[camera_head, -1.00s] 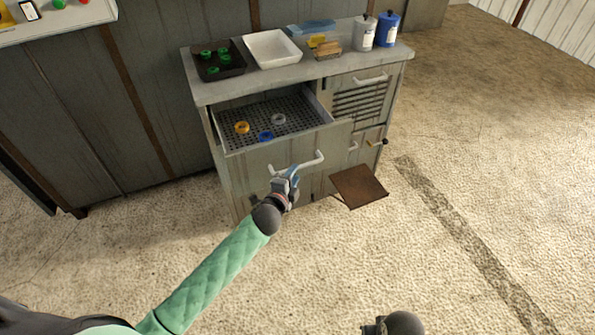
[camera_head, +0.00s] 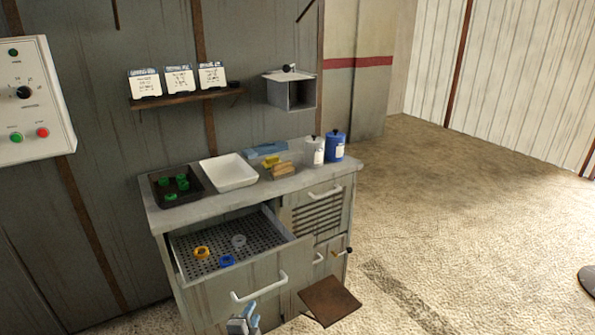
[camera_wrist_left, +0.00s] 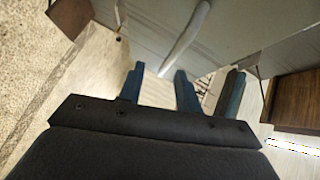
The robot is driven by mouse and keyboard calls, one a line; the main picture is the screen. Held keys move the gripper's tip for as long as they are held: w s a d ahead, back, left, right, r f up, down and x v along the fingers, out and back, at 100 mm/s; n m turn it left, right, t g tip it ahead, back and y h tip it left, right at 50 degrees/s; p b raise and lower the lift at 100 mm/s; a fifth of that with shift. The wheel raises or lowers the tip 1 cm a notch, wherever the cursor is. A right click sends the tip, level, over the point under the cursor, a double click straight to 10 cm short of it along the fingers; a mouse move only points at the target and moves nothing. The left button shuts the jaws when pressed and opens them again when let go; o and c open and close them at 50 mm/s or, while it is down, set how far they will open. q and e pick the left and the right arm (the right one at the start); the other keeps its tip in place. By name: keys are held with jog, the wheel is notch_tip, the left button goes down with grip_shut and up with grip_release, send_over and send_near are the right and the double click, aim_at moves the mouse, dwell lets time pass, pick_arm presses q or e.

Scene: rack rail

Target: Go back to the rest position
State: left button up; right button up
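My left gripper (camera_head: 243,322) shows at the bottom edge of the head view, just below the white bar handle (camera_head: 260,290) of the drawer. Its blue fingers are apart with nothing seen between them; the left wrist view also shows the spread fingers (camera_wrist_left: 180,85). In that view the handle (camera_wrist_left: 186,42) lies beyond the fingertips, seemingly apart from them. The drawer (camera_head: 228,247) is pulled open and holds an orange ring (camera_head: 201,252), a blue ring (camera_head: 227,261) and a grey ring (camera_head: 239,241). My right gripper is not in view.
The cabinet top (camera_head: 215,204) carries a black tray (camera_head: 160,201) with green rings, a white tray (camera_head: 229,173) and two canisters. A brown panel (camera_head: 330,300) sticks out low at the cabinet's right front. Floor to the right (camera_head: 450,230) is mostly clear.

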pick_arm(q)
jog(key=s+f+n+g, duration=0.3)
jog(key=s+n+g, duration=0.1)
jog(key=s, duration=0.7)
jog(key=s+f+n+g, duration=0.4)
jog(key=s+n+g, duration=0.1)
jog(key=s, duration=0.7)
jog(key=s+f+n+g+y, duration=0.1)
jog(key=s+f+n+g, duration=0.3)
jog(key=s, duration=0.7)
jog(key=shift+s+a+n+g, duration=0.25)
jog(key=shift+n+g, duration=0.25)
jog(key=shift+n, duration=0.5)
